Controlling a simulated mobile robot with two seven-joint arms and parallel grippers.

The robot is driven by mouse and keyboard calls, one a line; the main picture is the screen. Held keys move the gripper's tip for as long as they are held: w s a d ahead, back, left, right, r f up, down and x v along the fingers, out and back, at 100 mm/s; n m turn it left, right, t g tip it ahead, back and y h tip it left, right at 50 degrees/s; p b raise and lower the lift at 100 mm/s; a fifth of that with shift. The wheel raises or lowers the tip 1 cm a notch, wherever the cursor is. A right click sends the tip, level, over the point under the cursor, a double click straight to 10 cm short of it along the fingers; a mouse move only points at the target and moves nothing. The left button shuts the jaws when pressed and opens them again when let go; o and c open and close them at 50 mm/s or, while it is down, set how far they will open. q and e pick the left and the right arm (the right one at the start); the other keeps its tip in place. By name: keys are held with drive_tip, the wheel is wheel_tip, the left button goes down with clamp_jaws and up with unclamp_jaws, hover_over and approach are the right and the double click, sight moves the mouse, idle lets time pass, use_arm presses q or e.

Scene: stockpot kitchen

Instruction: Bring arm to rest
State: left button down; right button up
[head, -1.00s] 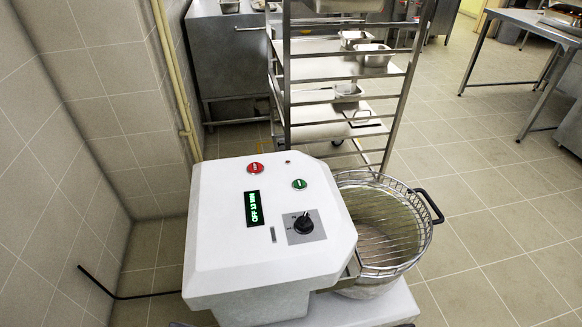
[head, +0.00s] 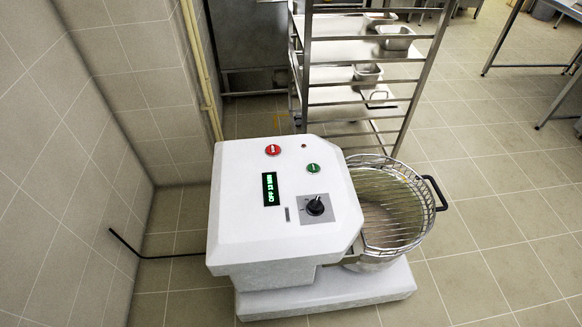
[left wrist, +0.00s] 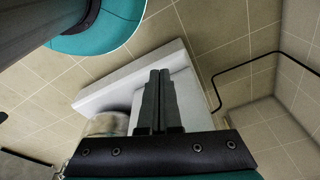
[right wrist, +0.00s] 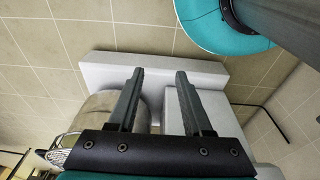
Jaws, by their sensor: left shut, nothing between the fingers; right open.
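Neither arm shows in the head view. In the left wrist view my left gripper (left wrist: 158,75) has its two fingers pressed together with nothing between them. In the right wrist view my right gripper (right wrist: 158,75) has its fingers spread apart and is empty. The white mixer (head: 280,210) stands below the head camera, with a red button, a green button, a black knob and a green-lit display. Its base also shows past the fingers in the left wrist view (left wrist: 105,92) and in the right wrist view (right wrist: 100,75).
A mixer bowl with a wire guard (head: 395,215) and black handle sits at the mixer's right. A metal rack (head: 370,75) with several steel pans stands behind. A tiled wall (head: 90,150) and black cable (head: 160,256) are on the left.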

use_arm(q)
drive_tip(key=s+a+f+g, duration=0.1)
drive_tip(key=s+a+f, duration=0.1)
drive_tip(key=s+f, duration=0.5)
drive_tip(key=s, duration=0.4)
drive_tip(key=shift+s, duration=0.2)
use_arm(e)
drive_tip(key=s+d+f+g, duration=0.1)
drive_tip(key=s+d+f, duration=0.1)
drive_tip(key=s+f, duration=0.5)
drive_tip(key=s, duration=0.4)
drive_tip(key=shift+s, duration=0.2)
